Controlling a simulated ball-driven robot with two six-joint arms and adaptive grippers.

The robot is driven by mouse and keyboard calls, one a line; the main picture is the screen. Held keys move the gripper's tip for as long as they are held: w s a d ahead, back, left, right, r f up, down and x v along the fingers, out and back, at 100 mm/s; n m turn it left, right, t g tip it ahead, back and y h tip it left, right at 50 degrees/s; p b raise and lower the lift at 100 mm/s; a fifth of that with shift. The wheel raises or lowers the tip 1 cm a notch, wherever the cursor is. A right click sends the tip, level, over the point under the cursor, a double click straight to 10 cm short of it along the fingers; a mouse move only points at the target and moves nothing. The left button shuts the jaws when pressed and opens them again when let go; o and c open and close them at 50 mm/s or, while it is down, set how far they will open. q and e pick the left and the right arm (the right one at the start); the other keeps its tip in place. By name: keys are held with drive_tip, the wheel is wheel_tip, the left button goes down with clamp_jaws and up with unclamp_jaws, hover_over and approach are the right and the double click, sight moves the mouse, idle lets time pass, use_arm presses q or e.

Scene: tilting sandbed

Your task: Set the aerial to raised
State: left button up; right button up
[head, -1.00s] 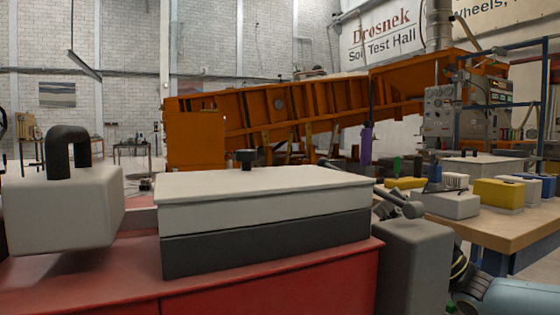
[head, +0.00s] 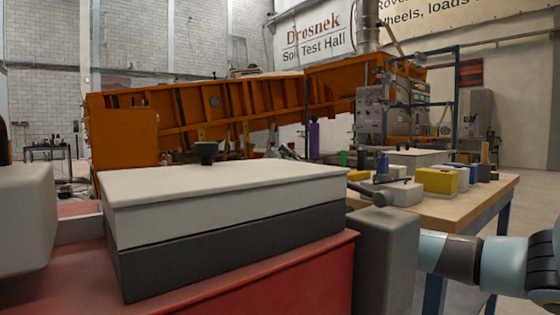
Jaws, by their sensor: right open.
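A grey rod with a rounded end (head: 375,195), which may be the aerial, lies low and nearly level at the right rear corner of the box on the red vehicle (head: 300,275). Its base is hidden behind the box. My right arm (head: 462,258) comes in from the right edge, and its far end passes behind a grey block (head: 388,262). My right gripper is open and mostly hidden there, below and to the right of the rod. I cannot see contact with the rod. My left gripper is out of view.
The box with a white lid (head: 225,185) and black knob fills the middle foreground. A pale block (head: 25,215) stands at the left. A wooden table (head: 470,200) with several small boxes is behind on the right. The orange sandbed (head: 250,105) is farther back.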

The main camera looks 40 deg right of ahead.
drive_tip(key=shift+w+a+r, duration=0.1)
drive_tip(key=shift+r, duration=0.1)
clamp_jaws()
idle(0.4)
